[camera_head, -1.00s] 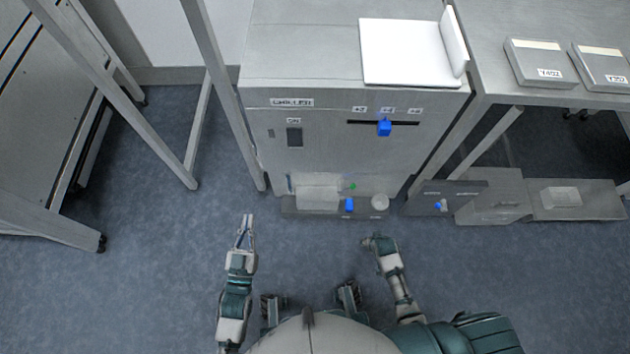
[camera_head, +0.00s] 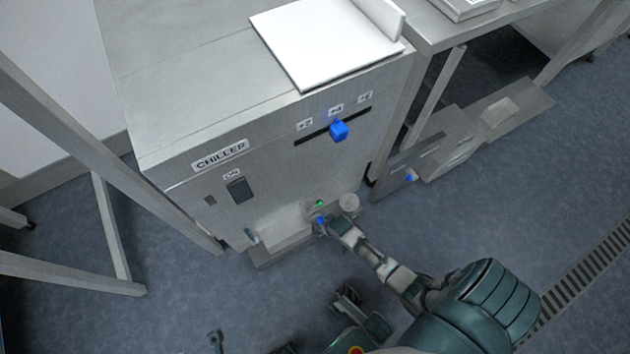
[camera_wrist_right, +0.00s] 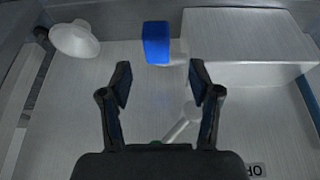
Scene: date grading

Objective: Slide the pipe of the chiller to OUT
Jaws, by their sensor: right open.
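The grey chiller (camera_head: 170,140) fills the middle of the head view. Low on its front, a small blue block (camera_head: 320,220) sits by a green spot (camera_head: 319,203). It seems to be the blue block (camera_wrist_right: 156,42) in the right wrist view. My right gripper (camera_wrist_right: 158,76) is open and empty; the block lies just beyond its fingertips, centred between them. A pale rod (camera_wrist_right: 182,122), perhaps the pipe, shows between the fingers. I cannot read an OUT mark. What seems to be my left gripper (camera_head: 215,340) barely shows at the bottom edge.
A blue slider (camera_head: 339,131) sits in a slot higher on the chiller, under numbered labels. A white round knob (camera_wrist_right: 75,38) and a pale box (camera_wrist_right: 245,45) flank the block. A white panel (camera_head: 325,40) lies on top.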

